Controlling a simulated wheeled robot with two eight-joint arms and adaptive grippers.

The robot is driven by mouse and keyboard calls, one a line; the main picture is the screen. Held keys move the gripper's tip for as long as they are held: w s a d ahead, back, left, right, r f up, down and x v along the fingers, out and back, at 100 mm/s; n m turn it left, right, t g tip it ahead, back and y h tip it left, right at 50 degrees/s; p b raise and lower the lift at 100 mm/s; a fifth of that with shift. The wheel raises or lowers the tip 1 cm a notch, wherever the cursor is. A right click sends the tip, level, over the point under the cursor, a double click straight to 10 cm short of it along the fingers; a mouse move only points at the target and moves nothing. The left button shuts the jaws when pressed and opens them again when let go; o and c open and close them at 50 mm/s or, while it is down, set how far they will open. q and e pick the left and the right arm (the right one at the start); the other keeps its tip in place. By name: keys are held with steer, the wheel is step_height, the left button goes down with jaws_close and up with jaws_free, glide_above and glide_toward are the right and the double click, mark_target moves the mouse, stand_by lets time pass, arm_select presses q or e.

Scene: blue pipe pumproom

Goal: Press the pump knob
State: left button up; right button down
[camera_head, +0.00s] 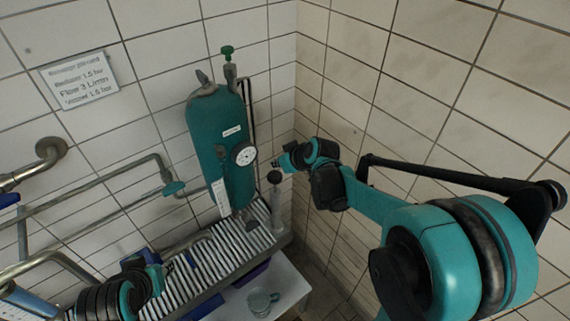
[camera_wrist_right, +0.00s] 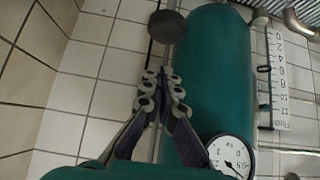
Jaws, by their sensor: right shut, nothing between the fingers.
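The dark round pump knob (camera_head: 274,177) tops a grey upright pump (camera_head: 281,207) to the right of the teal tank (camera_head: 217,145). In the right wrist view the knob (camera_wrist_right: 166,27) is beyond my fingertips, with a gap in the picture. My right gripper (camera_head: 284,162) is shut and empty, just above the knob in the head view; it also shows in the right wrist view (camera_wrist_right: 163,88). I cannot tell whether it touches the knob. My left gripper (camera_head: 168,268) is low at the left, over the slatted rack; its fingers are too small to read.
A gauge (camera_head: 244,153) sits on the tank, which has a green valve (camera_head: 227,52) on top. The slatted rack (camera_head: 222,252) runs below the tank. Pipes (camera_head: 95,205) line the left wall; the tiled right wall is close to my right arm.

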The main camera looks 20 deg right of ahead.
mark_target(277, 184)
steer(key=shift+w+f+b, duration=0.15)
steer(key=shift+f+b, duration=0.3)
steer(key=shift+f, duration=1.75)
step_height(277, 184, down, 6)
steer(key=b, duration=0.5)
steer(key=shift+f, duration=0.1)
steer(key=shift+a, duration=0.1)
